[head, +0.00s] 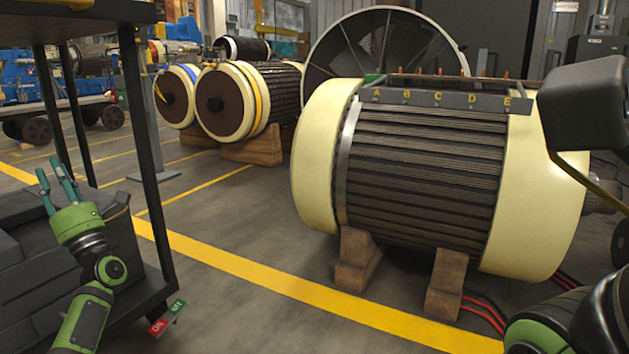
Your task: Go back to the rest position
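My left gripper (58,182) is at the left, its teal fingers pointing up with a gap between them. It is open, with nothing visible between the fingers. It is in front of a dark cart with black posts (140,150). A large rotor (425,175) with cream end rings and a strip lettered A to E rests on wooden blocks (357,262) in the middle.
Two smaller rotors (225,102) stand on wooden blocks at the back left. A large round fan-like guard (385,30) is behind the big rotor. Red cables (485,312) lie on the floor at its right.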

